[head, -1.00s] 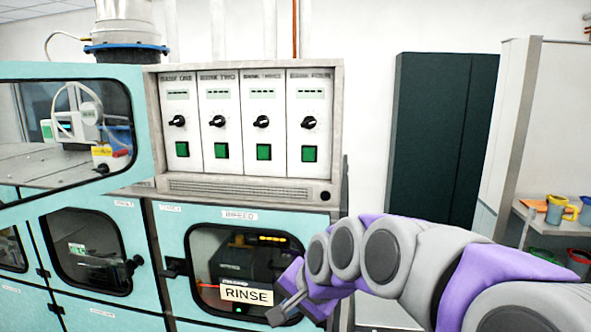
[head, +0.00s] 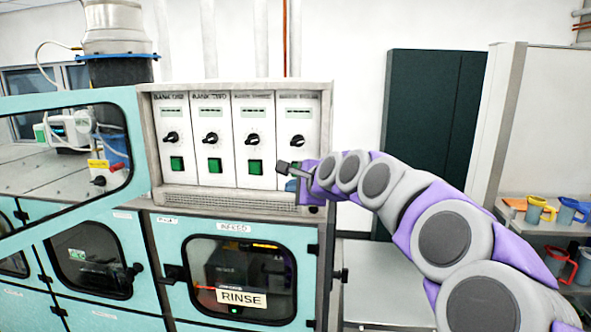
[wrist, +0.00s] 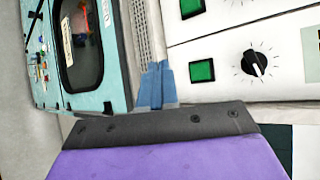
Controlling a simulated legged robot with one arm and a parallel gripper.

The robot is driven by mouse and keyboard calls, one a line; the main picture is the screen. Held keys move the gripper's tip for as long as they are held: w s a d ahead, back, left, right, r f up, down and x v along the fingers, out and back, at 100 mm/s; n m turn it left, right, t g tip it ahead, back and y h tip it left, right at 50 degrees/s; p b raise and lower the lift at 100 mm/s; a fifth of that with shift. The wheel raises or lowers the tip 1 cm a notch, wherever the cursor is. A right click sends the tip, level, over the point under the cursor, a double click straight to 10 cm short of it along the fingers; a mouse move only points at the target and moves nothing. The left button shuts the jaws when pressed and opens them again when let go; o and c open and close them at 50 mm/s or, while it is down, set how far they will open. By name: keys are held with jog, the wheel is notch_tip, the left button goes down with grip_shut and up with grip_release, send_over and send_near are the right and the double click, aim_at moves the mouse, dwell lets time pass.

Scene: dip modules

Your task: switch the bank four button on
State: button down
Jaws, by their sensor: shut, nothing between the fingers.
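The bank four module (head: 298,115) is the rightmost of the white panels in the head view, with a black knob (head: 297,141) above its button. In the head view my gripper (head: 284,168) is in front of the lower part of this panel and hides the button. In the wrist view, which is turned sideways, the green bank four button (wrist: 202,70) is just right of my shut fingertips (wrist: 156,68), with a gap in the picture. The knob shows farther right. I cannot tell whether the fingertips touch the panel. They hold nothing.
Bank three's green button (head: 255,167) is close left of my gripper. A vent grille (head: 230,198) runs below the panels. Teal cabinets (head: 180,225) with a RINSE sign stand beneath. A dark locker (head: 425,140) and a shelf with jugs are at the right.

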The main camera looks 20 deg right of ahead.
jog(key=w+d+p, duration=0.2)
jog(key=w+d, duration=0.2)
jog(key=w, duration=0.3)
jog(key=shift+w+d, duration=0.15)
jog(key=shift+d, duration=0.1)
dwell(0.3)
jog(key=shift+d+p, duration=0.15)
jog(key=shift+p, duration=0.15)
dwell(1.7)
jog(key=shift+w+d, duration=0.1)
jog(key=shift+w, duration=0.15)
